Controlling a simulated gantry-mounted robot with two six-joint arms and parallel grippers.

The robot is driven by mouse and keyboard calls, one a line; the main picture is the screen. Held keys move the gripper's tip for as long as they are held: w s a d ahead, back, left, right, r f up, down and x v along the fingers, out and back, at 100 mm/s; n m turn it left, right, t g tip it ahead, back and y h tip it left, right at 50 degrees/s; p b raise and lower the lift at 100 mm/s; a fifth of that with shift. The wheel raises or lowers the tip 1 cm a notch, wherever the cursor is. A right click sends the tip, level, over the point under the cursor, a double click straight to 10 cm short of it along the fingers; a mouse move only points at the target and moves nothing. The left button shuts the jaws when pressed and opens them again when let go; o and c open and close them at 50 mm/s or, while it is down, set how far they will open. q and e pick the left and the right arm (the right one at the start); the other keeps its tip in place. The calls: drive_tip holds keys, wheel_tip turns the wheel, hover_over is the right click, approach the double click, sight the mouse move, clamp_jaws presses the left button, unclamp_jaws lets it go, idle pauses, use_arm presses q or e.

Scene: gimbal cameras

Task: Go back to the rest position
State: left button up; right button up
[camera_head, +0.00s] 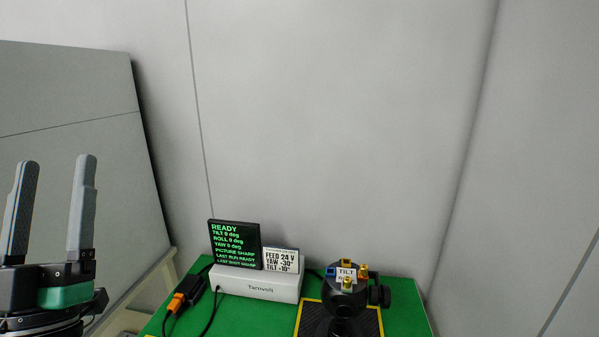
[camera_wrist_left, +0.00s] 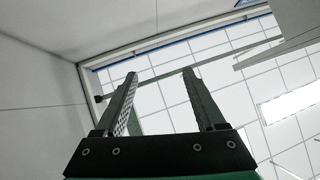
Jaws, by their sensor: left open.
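My left gripper (camera_head: 54,208) is at the lower left of the head view. Its two grey fingers point up and stand apart, with nothing between them. In the left wrist view the same open fingers (camera_wrist_left: 160,85) point up toward the ceiling, empty. The gripper is to the left of the green-topped table and apart from everything on it. My right gripper is in neither view.
On the green table (camera_head: 400,300) stand a black gimbal camera (camera_head: 346,298), a white box (camera_head: 255,284), a black screen (camera_head: 235,243) reading READY and a white card (camera_head: 281,260). Grey walls stand behind.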

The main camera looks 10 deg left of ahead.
use_arm(q)
drive_tip(key=s+d+r+m+h, duration=0.3)
drive_tip(key=d+h, duration=0.4)
drive_tip(key=s+d+r+m+h, duration=0.3)
drive_tip(key=d+m+h, duration=0.1)
drive_tip(key=d+h, duration=0.25)
wheel_tip(320, 180, up, 37)
drive_tip(key=y+p, duration=0.1)
drive_tip(key=p, duration=3.7)
drive_tip(key=shift+w+a+n+t, duration=0.2)
drive_tip(key=shift+w+n+t, duration=0.1)
drive_tip(key=shift+n, duration=0.1)
drive_tip(key=shift+a, duration=0.15)
